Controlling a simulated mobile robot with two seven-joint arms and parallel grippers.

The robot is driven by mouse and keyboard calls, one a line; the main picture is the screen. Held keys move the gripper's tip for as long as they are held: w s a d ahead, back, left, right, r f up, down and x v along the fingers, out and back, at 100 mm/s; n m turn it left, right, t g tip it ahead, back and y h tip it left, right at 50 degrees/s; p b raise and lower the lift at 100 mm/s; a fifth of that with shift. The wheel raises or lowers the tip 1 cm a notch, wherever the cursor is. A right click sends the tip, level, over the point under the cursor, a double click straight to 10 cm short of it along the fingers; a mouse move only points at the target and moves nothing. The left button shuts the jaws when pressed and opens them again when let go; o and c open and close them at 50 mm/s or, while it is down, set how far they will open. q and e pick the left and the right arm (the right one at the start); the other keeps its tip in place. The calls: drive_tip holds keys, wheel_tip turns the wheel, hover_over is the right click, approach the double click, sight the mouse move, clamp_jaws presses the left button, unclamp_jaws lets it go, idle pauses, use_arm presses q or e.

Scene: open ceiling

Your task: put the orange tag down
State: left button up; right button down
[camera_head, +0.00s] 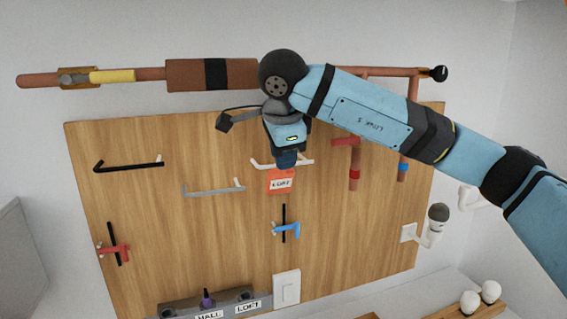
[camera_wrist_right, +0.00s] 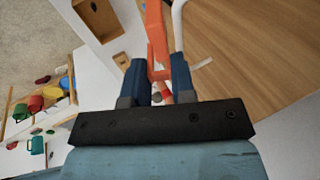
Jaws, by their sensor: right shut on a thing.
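My right gripper (camera_head: 287,158) is in front of the wooden board, fingers pointing down in the head view. It is shut on the orange tag (camera_head: 281,183), which has a white label and shows just below the fingertips. In the right wrist view the orange tag (camera_wrist_right: 155,35) runs up from between the blue fingers (camera_wrist_right: 159,75). A white hook (camera_head: 304,162) is on the board behind the fingers; a white bar (camera_wrist_right: 178,25) passes close beside the tag. I cannot tell whether tag and hook touch. My left gripper is not in view.
Below are a grey rack (camera_head: 180,306) labelled HALL and LOFT, and a white switch (camera_head: 287,288). Pipes run above.

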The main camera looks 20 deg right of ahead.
drive_tip(key=s+a+r, duration=0.3)
drive_tip(key=s+r, duration=0.2)
drive_tip(key=s, duration=0.5)
drive_tip(key=w+d+f+b, duration=0.1)
drive_tip(key=d+f+b, duration=0.7)
drive_tip(key=d+f, duration=0.7)
drive_tip(key=w+d+f+b, duration=0.1)
drive_tip(key=d+f+b, duration=0.85)
drive_tip(key=f, duration=0.85)
use_arm(q)
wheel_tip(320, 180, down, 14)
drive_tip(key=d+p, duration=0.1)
drive_tip(key=p, duration=0.1)
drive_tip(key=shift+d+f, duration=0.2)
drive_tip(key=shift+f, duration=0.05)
use_arm(e)
wheel_tip(320, 180, down, 20)
drive_tip(key=d, duration=0.1)
drive_tip(key=shift+d, duration=0.4)
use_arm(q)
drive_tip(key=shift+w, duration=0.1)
